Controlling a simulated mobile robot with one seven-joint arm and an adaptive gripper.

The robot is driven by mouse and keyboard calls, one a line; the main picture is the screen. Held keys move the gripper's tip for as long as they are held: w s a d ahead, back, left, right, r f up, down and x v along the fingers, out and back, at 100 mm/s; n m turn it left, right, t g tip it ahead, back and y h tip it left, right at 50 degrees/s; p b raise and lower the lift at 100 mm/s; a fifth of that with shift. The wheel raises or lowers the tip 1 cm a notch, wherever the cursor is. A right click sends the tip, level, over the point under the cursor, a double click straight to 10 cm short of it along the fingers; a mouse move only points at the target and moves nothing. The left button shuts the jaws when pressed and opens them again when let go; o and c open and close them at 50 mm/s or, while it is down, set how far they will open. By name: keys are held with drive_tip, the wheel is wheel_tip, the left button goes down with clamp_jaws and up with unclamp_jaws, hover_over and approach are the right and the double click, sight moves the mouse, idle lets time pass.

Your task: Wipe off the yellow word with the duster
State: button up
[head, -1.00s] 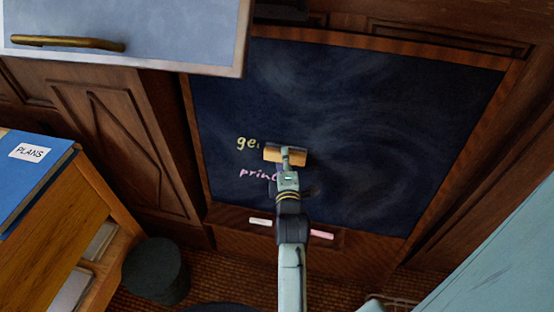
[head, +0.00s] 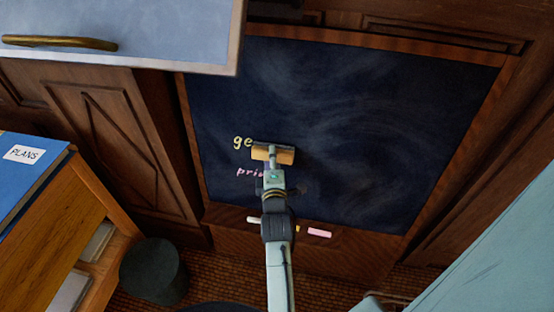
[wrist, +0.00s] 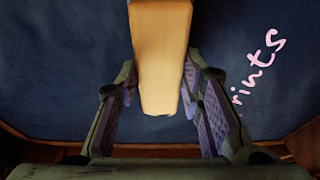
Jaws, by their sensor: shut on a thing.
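My gripper (head: 273,167) is shut on the duster (head: 272,154), a wooden block with a dark pad, and holds it at the blackboard (head: 350,120). In the wrist view the duster's block (wrist: 160,50) sits between the two fingers. The yellow word (head: 242,142) shows only as "ge", directly left of the duster. Any letters behind the duster are hidden. I cannot tell whether the pad touches the board. The pink word (head: 248,172) is just below, partly covered by my gripper; it reads "rints" in the wrist view (wrist: 256,72).
A ledge under the board holds white chalk (head: 254,220) and pink chalk (head: 319,233). A pale blue cabinet (head: 130,25) overhangs at upper left. A wooden desk (head: 70,220) with a blue book (head: 25,175) and a dark bin (head: 154,272) stand left. The board's right side is clear.

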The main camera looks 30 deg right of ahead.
sight(254, 155)
drive_tip(key=shift+w+a+b, duration=0.5)
drive_tip(key=shift+w+a, duration=1.3)
drive_tip(key=shift+w, duration=0.3)
drive_tip(key=shift+w+a+r+b, duration=0.1)
drive_tip(key=shift+w+a+b, duration=0.95)
drive_tip(key=shift+w+a, duration=1.9)
drive_tip(key=shift+s+a, duration=0.25)
drive_tip(key=shift+a, duration=0.1)
drive_tip(key=shift+w+a+v, duration=0.1)
drive_tip(key=shift+a+v, duration=0.05)
drive_tip(key=shift+v, duration=0.65)
drive_tip(key=shift+w+a+v, duration=0.1)
drive_tip(key=shift+a+v, duration=0.05)
drive_tip(key=shift+v, duration=0.65)
drive_tip(key=shift+w+a+v, duration=0.1)
drive_tip(key=shift+a+v, duration=0.05)
drive_tip(key=shift+v, duration=0.65)
drive_tip(key=shift+s, duration=0.1)
drive_tip(key=shift+s+a+r, duration=0.15)
drive_tip(key=shift+s+a, duration=0.85)
drive_tip(key=shift+a, duration=0.1)
